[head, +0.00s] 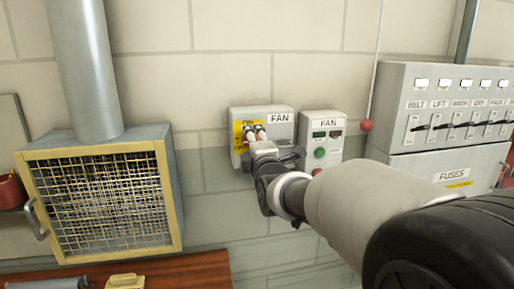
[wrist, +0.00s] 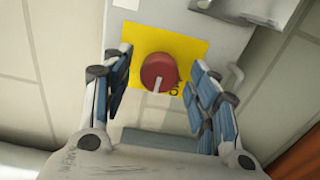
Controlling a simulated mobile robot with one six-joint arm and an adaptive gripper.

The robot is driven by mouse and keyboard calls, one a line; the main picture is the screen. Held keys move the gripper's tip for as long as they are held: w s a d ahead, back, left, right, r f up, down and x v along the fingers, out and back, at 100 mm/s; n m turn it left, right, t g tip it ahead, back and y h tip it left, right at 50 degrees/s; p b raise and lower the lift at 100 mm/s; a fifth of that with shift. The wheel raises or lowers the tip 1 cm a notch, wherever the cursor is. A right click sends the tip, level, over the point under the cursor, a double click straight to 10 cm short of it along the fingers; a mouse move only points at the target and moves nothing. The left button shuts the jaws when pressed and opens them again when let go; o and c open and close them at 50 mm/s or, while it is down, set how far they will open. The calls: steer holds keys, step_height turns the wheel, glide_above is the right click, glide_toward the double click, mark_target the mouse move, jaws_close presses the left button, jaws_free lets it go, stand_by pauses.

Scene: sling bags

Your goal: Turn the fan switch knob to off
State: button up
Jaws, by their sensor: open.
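The fan switch is a grey box (head: 280,132) labelled FAN on the wall in the head view. Its yellow plate (head: 238,135) is partly covered by my gripper (head: 255,132), which hides the knob there. In the wrist view the round red knob (wrist: 158,70) sits on the yellow plate (wrist: 125,68), with a white pointer mark at its lower edge. My gripper (wrist: 162,62) is open, one finger on each side of the knob, with visible gaps. Part of a dark letter shows beside the knob; the rest of the lettering is hidden.
A second FAN box (head: 321,135) with a green button stands close to the right. Further right is a grey panel (head: 440,120) with several lever switches. A caged fan unit (head: 105,200) with a duct is at left. A brown bench (head: 195,275) lies below.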

steer(key=v, duration=1.2)
